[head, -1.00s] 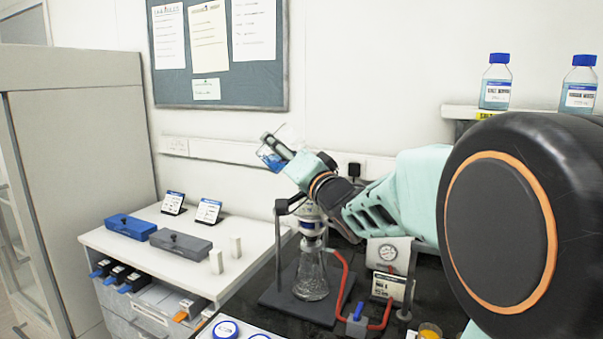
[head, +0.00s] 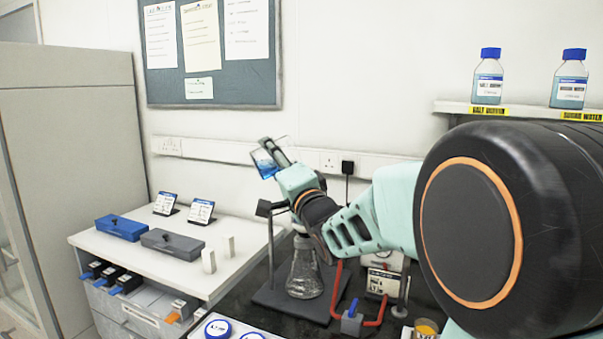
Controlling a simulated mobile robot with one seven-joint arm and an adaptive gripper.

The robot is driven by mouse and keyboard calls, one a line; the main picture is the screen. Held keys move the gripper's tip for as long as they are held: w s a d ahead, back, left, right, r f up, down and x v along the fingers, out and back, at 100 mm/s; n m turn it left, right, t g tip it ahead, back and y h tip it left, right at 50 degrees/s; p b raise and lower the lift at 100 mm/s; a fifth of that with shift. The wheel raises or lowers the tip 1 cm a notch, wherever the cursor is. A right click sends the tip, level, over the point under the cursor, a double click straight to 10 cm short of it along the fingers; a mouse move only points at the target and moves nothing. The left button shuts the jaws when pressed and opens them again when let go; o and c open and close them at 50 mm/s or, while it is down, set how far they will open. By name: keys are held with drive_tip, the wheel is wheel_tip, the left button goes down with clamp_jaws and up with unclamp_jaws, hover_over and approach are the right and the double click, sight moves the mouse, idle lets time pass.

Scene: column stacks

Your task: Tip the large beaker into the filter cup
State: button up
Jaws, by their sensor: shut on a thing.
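The large beaker (head: 264,165) is clear glass with blue liquid in it. My gripper (head: 272,154) is shut on it and holds it up in the air, near the wall and left of my wrist. The beaker looks tilted. The filter cup is mostly hidden behind my wrist and arm. Below it, the conical glass flask (head: 304,270) stands upright on a dark stand base (head: 268,298). I cannot tell how far the beaker is from the cup in depth.
A dark clamp stand and red tubing (head: 337,294) surround the flask. A white side bench (head: 125,254) at left holds a blue case (head: 121,228), a grey case (head: 172,244) and white blocks. Two blue-capped bottles stand on the shelf (head: 522,110) at upper right.

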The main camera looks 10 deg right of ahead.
drive_tip(key=r+m+p, duration=0.1)
drive_tip(key=d+r+m+h+p, duration=0.1)
drive_tip(key=p, duration=0.1)
drive_tip(key=shift+w+r, duration=0.1)
drive_tip(key=shift+r, duration=0.05)
drive_tip(key=shift+m, duration=0.3)
drive_tip(key=shift+a+m+t, duration=0.3)
drive_tip(key=shift+m, duration=0.1)
drive_tip(key=shift+d+f+m+h+b, duration=0.1)
drive_tip(key=shift+f+m+h+b, duration=0.35)
drive_tip(key=shift+m, duration=0.45)
drive_tip(key=shift+w+d+r+m+h, duration=0.15)
drive_tip(key=shift+r+m+h, duration=0.1)
drive_tip(key=shift+m, duration=0.3)
drive_tip(key=shift+s+d+r+m+h, duration=0.1)
drive_tip(key=shift+r+m, duration=0.15)
drive_tip(key=shift+m, duration=0.3)
